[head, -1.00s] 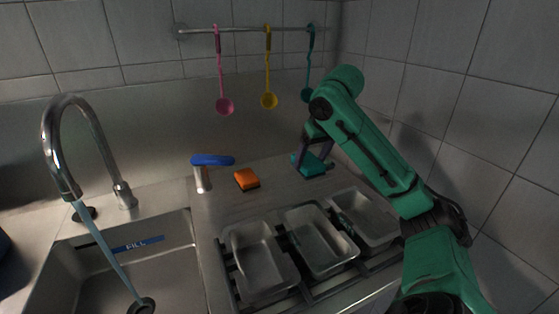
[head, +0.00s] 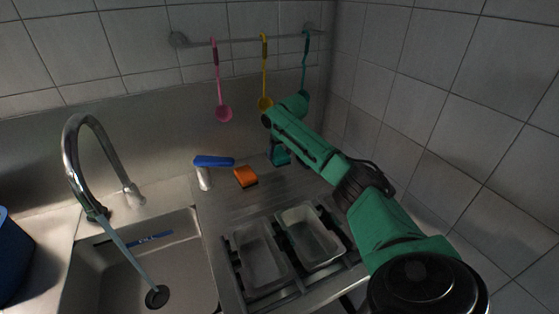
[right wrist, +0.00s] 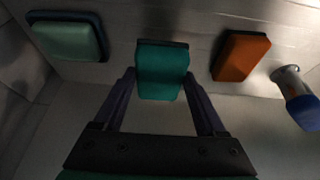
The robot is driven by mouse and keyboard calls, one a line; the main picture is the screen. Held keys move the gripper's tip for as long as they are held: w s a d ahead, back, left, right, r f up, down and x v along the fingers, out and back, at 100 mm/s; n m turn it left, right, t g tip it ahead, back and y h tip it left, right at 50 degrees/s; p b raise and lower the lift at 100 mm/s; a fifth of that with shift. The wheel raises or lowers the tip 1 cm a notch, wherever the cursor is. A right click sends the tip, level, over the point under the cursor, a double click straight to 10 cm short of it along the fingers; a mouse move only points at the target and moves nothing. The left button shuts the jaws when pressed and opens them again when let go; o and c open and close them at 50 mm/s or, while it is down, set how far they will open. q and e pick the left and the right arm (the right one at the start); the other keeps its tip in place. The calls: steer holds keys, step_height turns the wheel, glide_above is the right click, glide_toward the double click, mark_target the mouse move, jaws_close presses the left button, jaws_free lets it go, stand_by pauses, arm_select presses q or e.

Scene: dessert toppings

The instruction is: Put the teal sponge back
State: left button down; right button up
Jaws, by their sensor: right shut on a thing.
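The teal sponge (right wrist: 162,68) is held between the two fingertips of my right gripper (right wrist: 160,80) in the right wrist view. In the head view the sponge (head: 281,158) shows as a small teal patch below my forearm, and my right gripper there is mostly hidden by the arm. I cannot tell whether the sponge touches the counter. A pale green pad with a dark blue border (right wrist: 68,40) lies to the left of the sponge in the right wrist view; my arm hides it in the head view. My left gripper is not in view.
An orange sponge (head: 245,177) and a blue-topped metal fixture (head: 213,162) stand left of my gripper. Metal trays (head: 311,237) sit in a rack in front. The sink with running tap (head: 85,165) is left. Ladles (head: 223,113) hang from a rail behind.

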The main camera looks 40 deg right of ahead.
mark_target(281, 157)
step_height(281, 157, down, 4)
steer(key=shift+a+r+p, duration=0.1)
steer(key=shift+r+p, duration=0.05)
steer(key=shift+p, duration=0.15)
steer(key=shift+w+f, duration=0.2)
steer(key=shift+f, duration=0.4)
steer(key=o, duration=1.1)
steer(key=shift+o, duration=0.2)
steer(key=shift+r, duration=0.1)
steer(key=v, duration=1.2)
steer(key=shift+b, duration=0.3)
